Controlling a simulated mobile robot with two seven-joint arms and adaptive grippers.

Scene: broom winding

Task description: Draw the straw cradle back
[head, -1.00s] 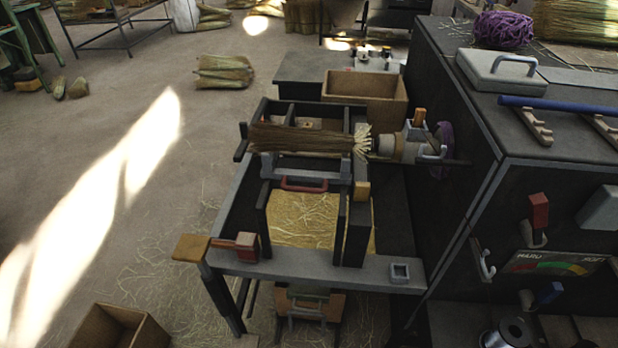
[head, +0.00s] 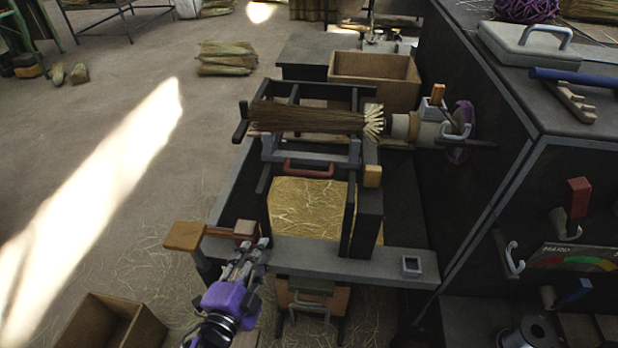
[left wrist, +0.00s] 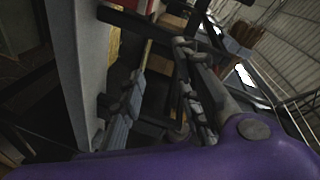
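The straw cradle is a grey crossbar frame (head: 345,160) with a red handle (head: 310,165) on its near side. A straw bundle (head: 305,117) lies level at the cradle, with its pale fanned end against the winding spindle (head: 402,127) at the right. My left gripper (head: 260,246) is at the near left of the bench, close to the red block, lower and nearer than the handle. In the left wrist view its two fingers (left wrist: 160,95) stand apart with nothing seen between them. Whether it touches the red block is unclear. My right gripper is out of view.
A wooden lever with a red block (head: 243,229) sits at the bench's left corner. A straw-filled bin (head: 305,208) is below the cradle. A dark machine cabinet (head: 465,150) blocks the right. An open box (head: 110,325) stands on the floor at lower left.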

